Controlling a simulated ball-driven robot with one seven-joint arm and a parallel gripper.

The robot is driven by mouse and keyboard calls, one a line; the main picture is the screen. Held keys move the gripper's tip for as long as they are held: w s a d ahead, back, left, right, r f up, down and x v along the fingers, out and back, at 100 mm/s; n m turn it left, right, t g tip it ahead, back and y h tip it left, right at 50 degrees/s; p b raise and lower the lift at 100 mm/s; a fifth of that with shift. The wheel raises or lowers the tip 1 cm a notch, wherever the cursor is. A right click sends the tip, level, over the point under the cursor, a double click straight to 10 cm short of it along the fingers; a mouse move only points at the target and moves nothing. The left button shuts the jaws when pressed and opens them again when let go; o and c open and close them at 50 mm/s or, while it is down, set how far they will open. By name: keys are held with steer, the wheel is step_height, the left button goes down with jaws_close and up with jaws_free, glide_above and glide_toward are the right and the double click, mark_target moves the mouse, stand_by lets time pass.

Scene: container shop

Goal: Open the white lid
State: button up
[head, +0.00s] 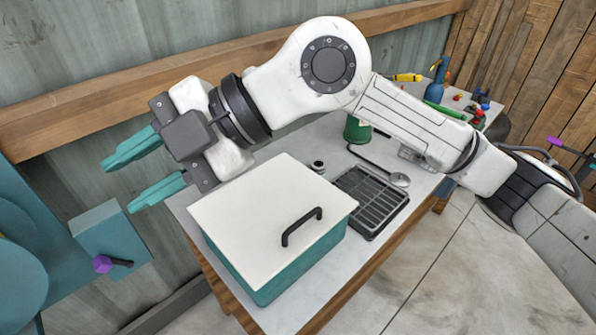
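The white lid (253,216) lies flat and closed on a teal box (290,274), which stands at the near left end of a white-topped table. A dark handle (302,226) stands up from the lid near its right front edge. My gripper (136,180) is open and empty, with two teal fingers pointing left. In the picture it is up and left of the lid, apart from the handle. My arm passes over the table behind the box and hides part of the tabletop.
A dark wire rack (369,200) lies right of the box. Behind it are a green canister (357,130) and a grey round-ended object (400,180). Small tools clutter the table's far end. A teal machine with a purple knob (102,264) stands left. Floor at front right is clear.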

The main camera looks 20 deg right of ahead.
steer(key=w+d+f+m+h, duration=0.2)
steer(key=w+d+f+h, duration=0.1)
steer(key=d+f+h, duration=0.55)
steer(key=m+h, duration=0.3)
steer(key=h, duration=0.1)
glide_toward(297, 224)
steer(key=f, duration=0.2)
steer(key=w+f+p, duration=0.1)
steer(key=f, duration=0.5)
steer(key=shift+w+a+p, duration=0.15)
steer(key=shift+w+p, duration=0.05)
steer(key=shift+p, duration=0.15)
steer(key=shift+r, duration=0.1)
jaws_close()
